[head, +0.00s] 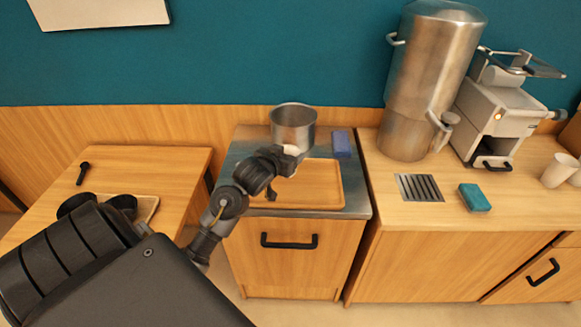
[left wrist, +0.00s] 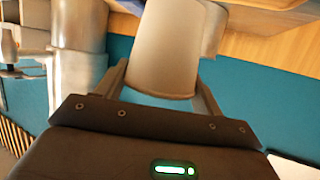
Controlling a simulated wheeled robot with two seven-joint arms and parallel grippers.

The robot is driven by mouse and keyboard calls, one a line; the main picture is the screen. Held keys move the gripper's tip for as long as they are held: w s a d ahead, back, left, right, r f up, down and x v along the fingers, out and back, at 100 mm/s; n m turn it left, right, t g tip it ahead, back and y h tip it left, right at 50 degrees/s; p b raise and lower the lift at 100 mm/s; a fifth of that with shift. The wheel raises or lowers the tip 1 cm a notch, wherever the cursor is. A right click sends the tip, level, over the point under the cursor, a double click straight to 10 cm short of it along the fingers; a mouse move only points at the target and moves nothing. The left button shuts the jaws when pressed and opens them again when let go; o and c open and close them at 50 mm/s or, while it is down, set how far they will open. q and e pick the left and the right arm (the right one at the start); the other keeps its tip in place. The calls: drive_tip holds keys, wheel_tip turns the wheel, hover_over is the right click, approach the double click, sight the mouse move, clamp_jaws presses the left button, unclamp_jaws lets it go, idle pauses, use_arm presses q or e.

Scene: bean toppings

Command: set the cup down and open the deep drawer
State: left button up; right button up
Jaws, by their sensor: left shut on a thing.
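My left gripper (head: 288,158) is above the middle cabinet, just in front of a metal pot. It is shut on a pale cup (left wrist: 165,50), which fills the space between the fingers in the left wrist view. In the head view only a small whitish part of the cup (head: 291,149) shows, mostly hidden by the gripper. I cannot tell whether the cup touches the surface below. The middle cabinet has a closed wooden front (head: 290,275) with a black handle (head: 289,242). Another closed front (head: 530,282) with a black handle is at the lower right. My right gripper is out of view.
The metal pot (head: 293,125) and a blue block (head: 342,143) stand at the back of the middle cabinet, around a wooden tray (head: 325,204). A steel urn (head: 425,85), a machine (head: 500,115), a teal sponge (head: 474,197) and pale cups (head: 558,171) are on the right counter.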

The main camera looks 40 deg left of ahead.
use_arm(q)
drive_tip(key=w+f, duration=0.1)
drive_tip(key=f, duration=0.2)
drive_tip(key=w+a+f+p, duration=0.1)
drive_tip(key=w+f, duration=0.1)
drive_tip(key=w+a+f, duration=0.1)
drive_tip(key=w+f, duration=0.1)
drive_tip(key=f, duration=0.1)
drive_tip(key=shift+a+f, duration=0.25)
drive_tip(key=shift+f, duration=0.1)
drive_tip(key=shift+s+f, duration=0.1)
drive_tip(key=shift+f, duration=0.15)
drive_tip(key=shift+f, duration=0.15)
drive_tip(key=o, duration=1.1)
